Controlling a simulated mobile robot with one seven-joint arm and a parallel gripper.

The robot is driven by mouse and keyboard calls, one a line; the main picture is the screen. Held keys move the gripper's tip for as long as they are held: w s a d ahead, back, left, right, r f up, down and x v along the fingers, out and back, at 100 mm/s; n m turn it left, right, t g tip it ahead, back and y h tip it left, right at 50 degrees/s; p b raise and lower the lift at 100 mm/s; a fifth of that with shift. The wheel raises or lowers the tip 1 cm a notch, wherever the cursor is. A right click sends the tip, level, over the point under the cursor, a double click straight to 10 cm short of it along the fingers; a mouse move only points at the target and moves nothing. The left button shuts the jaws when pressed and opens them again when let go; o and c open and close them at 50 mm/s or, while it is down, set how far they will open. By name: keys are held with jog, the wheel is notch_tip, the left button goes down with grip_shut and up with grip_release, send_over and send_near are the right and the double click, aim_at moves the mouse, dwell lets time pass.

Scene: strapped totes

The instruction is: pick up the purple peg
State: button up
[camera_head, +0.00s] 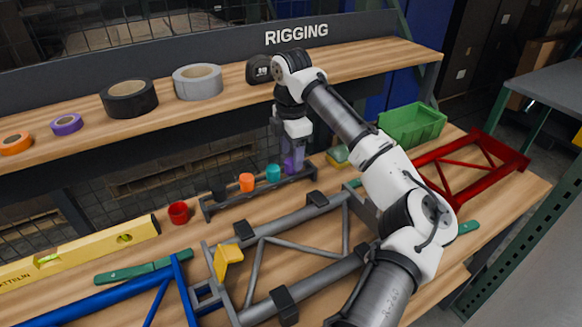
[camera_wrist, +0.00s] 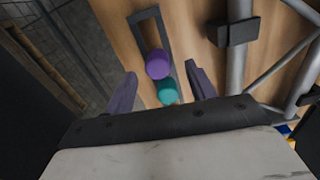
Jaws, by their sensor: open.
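The purple peg (camera_head: 289,167) stands in a dark rack (camera_head: 207,208) on the workbench, at the right end of a row of pegs. My gripper (camera_head: 293,164) is above it, pointing down, and partly hides it in the head view. In the wrist view the purple peg (camera_wrist: 157,64) shows its round top between the two open fingers of my gripper (camera_wrist: 160,70), with a gap on each side. The teal peg (camera_wrist: 167,91) is right beside it in the rack. Whether the fingertips are level with the peg's top is hard to tell.
An orange peg (camera_head: 247,182) and a dark peg stand farther left in the rack. A grey tube frame (camera_head: 290,225) with black clamps lies in front. A shelf with tape rolls (camera_head: 197,82) is behind. A green bin (camera_head: 412,124) and red frame (camera_head: 470,165) are right.

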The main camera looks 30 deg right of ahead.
jog(key=shift+w+d+f, duration=0.1)
jog(key=shift+w+f, duration=0.05)
jog(key=shift+f, duration=1.5)
jog(key=shift+c, duration=0.3)
jog(key=c, duration=1.1)
jog(key=shift+c, duration=0.2)
jog(key=shift+r, duration=0.1)
notch_tip(320, 180, up, 27)
jog(key=p, duration=0.3)
notch_tip(320, 180, up, 6)
jog(key=p, duration=0.8)
send_over(291, 161)
